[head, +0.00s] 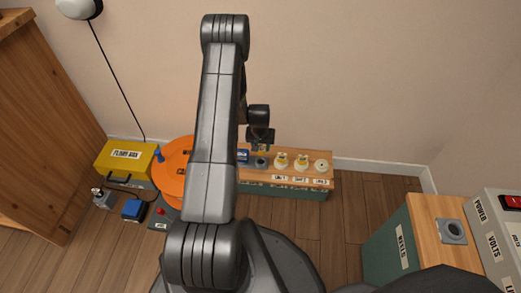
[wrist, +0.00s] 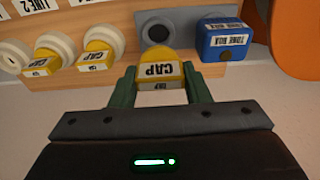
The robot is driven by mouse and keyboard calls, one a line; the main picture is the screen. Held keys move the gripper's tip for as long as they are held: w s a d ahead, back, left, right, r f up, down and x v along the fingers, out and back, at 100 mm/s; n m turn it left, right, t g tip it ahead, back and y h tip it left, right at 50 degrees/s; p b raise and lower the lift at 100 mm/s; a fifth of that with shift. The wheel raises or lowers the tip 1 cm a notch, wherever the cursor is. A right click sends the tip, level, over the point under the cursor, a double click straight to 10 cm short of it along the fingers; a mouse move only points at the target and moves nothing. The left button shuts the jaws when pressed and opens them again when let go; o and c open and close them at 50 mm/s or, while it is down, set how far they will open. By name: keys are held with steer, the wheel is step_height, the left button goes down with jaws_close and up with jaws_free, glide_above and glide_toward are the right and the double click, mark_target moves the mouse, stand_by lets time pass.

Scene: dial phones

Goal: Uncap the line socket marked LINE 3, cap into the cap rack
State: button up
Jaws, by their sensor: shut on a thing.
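My gripper (wrist: 160,88) is shut on a yellow cap (wrist: 158,66) marked CAP. It holds the cap in front of a grey block (wrist: 184,25) with a dark round hole; whether they touch is unclear. In the head view my gripper (head: 262,146) is above that block (head: 260,163). The rightmost white socket (head: 322,165) on the wooden bench, above the label LINE 3, has no cap; it shows at the far left of the wrist view (wrist: 13,56). Two neighbouring sockets carry yellow caps (head: 282,159) (head: 302,162). I cannot make out a cap rack label.
A blue tone box (wrist: 223,43) sits beside the grey block. An orange disc (head: 174,166) and a yellow box (head: 126,158) stand left of the bench (head: 305,186). A wood-topped cabinet (head: 425,215) and a switch panel (head: 495,230) are at right. Bare floor (head: 355,205) lies between.

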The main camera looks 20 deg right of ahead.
mark_target(261, 150)
steer(key=shift+f+b, duration=0.65)
steer(key=shift+f, duration=0.95)
steer(key=shift+f+b, duration=0.85)
steer(key=shift+f, duration=0.2)
steer(key=shift+f+b, duration=0.55)
steer(key=shift+f, duration=0.15)
steer(key=o, duration=1.2)
steer(key=c, duration=0.3)
steer(key=shift+c, duration=0.2)
steer(key=shift+r, duration=0.15)
steer(key=shift+r+p, duration=1.85)
steer(key=shift+r, duration=1.8)
